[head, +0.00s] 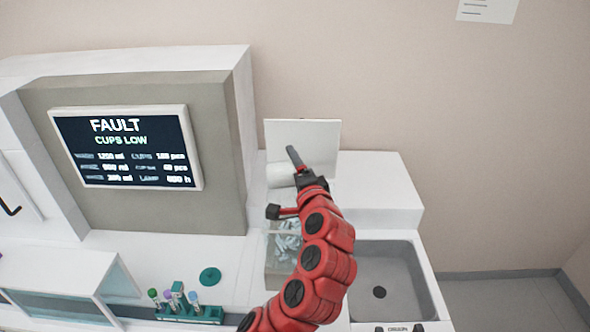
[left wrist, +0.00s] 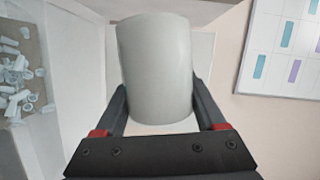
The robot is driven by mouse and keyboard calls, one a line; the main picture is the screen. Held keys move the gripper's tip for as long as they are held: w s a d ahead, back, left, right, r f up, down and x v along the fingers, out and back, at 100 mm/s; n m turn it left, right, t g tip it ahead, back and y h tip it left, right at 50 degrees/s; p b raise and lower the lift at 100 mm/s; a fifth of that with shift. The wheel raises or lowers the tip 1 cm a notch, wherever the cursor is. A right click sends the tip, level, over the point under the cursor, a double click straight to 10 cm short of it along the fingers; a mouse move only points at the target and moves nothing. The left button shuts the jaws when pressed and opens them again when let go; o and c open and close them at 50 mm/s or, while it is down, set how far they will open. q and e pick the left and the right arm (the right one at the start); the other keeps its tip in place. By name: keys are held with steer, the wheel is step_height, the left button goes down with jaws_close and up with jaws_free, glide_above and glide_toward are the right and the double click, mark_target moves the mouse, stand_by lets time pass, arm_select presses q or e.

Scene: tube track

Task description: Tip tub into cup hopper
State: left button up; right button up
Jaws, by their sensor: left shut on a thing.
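The tub is a plain pale cylinder (head: 280,176), mostly behind my left gripper (head: 297,168) in the head view. In the left wrist view the tub (left wrist: 157,65) sits between the two dark fingers (left wrist: 160,110), which are shut on it. Its contents are hidden and its tilt is hard to tell. A clear-walled bin with small pale cups, seemingly the cup hopper (head: 272,268), lies below and in front of the tub, partly covered by my red arm. Loose cups (left wrist: 15,85) also show at the left edge of the left wrist view. My right gripper is not in view.
An upright white panel (head: 318,135) stands behind the tub. The screen (head: 125,147) reads FAULT, CUPS LOW. A sink (head: 385,280) is right of the bin. A green tube rack (head: 190,313) and green disc (head: 210,275) are to the left.

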arm_select(q)
steer(key=shift+f+n+b, duration=0.25)
steer(key=shift+n+b, duration=0.35)
steer(key=shift+b, duration=0.2)
steer(key=shift+f+n+g+h+b, duration=0.1)
steer(key=shift+n+g+h+b, duration=0.3)
steer(key=shift+n+b, duration=0.6)
steer(key=shift+d+b, duration=0.1)
steer(key=shift+b, duration=0.25)
